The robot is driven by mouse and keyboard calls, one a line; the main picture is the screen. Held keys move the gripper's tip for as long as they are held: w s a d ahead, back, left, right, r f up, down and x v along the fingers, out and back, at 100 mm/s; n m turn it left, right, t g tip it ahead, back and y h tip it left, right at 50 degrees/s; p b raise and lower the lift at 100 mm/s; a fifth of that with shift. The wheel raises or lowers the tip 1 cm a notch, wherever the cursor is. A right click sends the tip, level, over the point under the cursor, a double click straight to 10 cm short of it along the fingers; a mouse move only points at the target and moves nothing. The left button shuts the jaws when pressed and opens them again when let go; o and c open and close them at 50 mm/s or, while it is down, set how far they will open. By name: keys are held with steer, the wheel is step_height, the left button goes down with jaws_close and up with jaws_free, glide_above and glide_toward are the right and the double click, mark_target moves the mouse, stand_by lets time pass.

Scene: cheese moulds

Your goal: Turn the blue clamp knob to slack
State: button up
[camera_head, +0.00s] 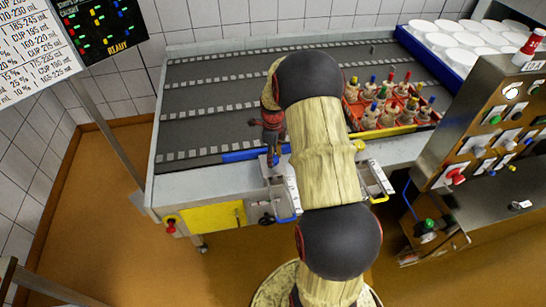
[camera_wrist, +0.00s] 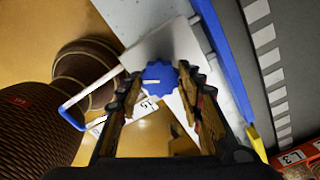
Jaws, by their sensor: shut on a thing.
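The blue clamp knob (camera_wrist: 158,77) is round with a scalloped edge and a pale pointer line. In the wrist view it sits between the two fingers of my gripper (camera_wrist: 157,84), which are closed on its sides. The knob is on a pale bracket plate (camera_wrist: 160,42) at the table's front edge. In the head view my gripper (camera_head: 273,153) is over the front edge, and a bit of blue shows below it. My arm hides part of the bracket there. A scale plate with dark marks (camera_wrist: 150,106) lies below the knob.
A blue bar (camera_head: 240,155) runs along the conveyor table's front edge. A metal control cabinet (camera_head: 490,120) is at far right. A blue-handled lever (camera_wrist: 90,95) sticks out left of the knob.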

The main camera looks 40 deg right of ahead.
steer(key=shift+c, duration=0.9)
steer(key=n+p, duration=0.2)
steer(key=shift+r+n, duration=0.1)
steer(key=shift+n, duration=0.3)
steer(key=n+p, duration=0.1)
steer(key=n, duration=0.2)
steer(key=shift+n+p, duration=0.3)
steer(key=shift+p, duration=0.1)
steer(key=n+p, duration=0.1)
steer(key=n, duration=0.2)
steer(key=shift+n, duration=0.3)
steer(key=n+p, duration=0.1)
steer(key=n, duration=0.2)
steer(key=shift+n, duration=0.4)
steer(key=n+p, duration=0.1)
steer(key=n, duration=0.4)
steer(key=shift+p, duration=0.35)
steer(key=shift+n+p, duration=0.35)
steer(key=shift+n, duration=2.15)
